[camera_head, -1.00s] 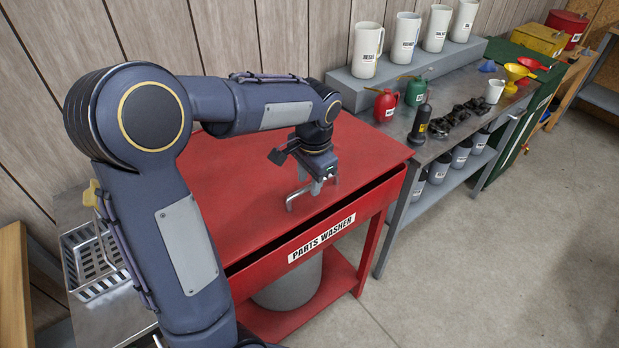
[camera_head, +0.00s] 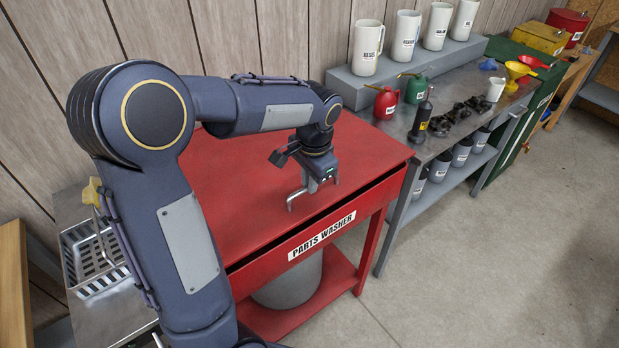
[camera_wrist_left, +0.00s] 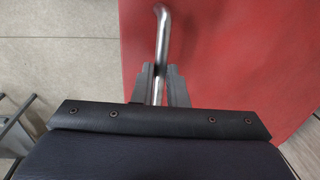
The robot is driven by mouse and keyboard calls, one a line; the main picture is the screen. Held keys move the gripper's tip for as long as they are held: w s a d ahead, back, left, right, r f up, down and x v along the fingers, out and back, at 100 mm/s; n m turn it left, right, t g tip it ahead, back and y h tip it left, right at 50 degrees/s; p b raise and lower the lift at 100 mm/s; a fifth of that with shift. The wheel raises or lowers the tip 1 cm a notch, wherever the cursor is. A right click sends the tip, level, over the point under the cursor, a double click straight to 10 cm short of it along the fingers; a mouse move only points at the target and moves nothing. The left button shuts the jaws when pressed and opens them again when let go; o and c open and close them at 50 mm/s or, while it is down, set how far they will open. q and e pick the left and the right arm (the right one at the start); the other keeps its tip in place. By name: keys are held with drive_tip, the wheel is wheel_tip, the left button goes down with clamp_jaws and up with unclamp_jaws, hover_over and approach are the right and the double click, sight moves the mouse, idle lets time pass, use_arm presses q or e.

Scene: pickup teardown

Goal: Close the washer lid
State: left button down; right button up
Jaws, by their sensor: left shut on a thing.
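The red parts washer (camera_head: 365,225) stands in the middle, with a "PARTS WASHER" label on its front. My left gripper (camera_wrist_left: 160,78) is shut on this handle; in the left wrist view the bent silver bar (camera_wrist_left: 161,30) passes between the fingers. In the head view the fingers are partly hidden by the wrist. My right gripper is not in view.
A metal bench (camera_head: 398,130) to the right holds oil cans, a dark bottle and several dark parts. White jugs (camera_head: 404,45) stand on a grey shelf behind. A wire basket (camera_head: 88,265) sits at the left. The floor (camera_head: 490,260) at the front right is clear.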

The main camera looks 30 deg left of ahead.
sight(312, 200)
use_arm(q)
drive_tip(key=f, duration=0.1)
drive_tip(key=f+b, duration=0.1)
drive_tip(key=f, duration=0.1)
drive_tip(key=f+b, duration=0.1)
drive_tip(key=shift+s+d+f, duration=0.2)
drive_tip(key=shift+d+f, duration=0.05)
drive_tip(key=shift+d, duration=0.15)
drive_tip(key=shift+s+r, duration=0.1)
drive_tip(key=c, duration=1.5)
unclamp_jaws()
drive_tip(key=shift+d, duration=0.1)
drive_tip(key=shift+o, duration=0.2)
drive_tip(key=shift+r, duration=0.2)
drive_tip(key=r, duration=0.7)
drive_tip(key=shift+d+r, duration=0.2)
drive_tip(key=shift+d, duration=0.1)
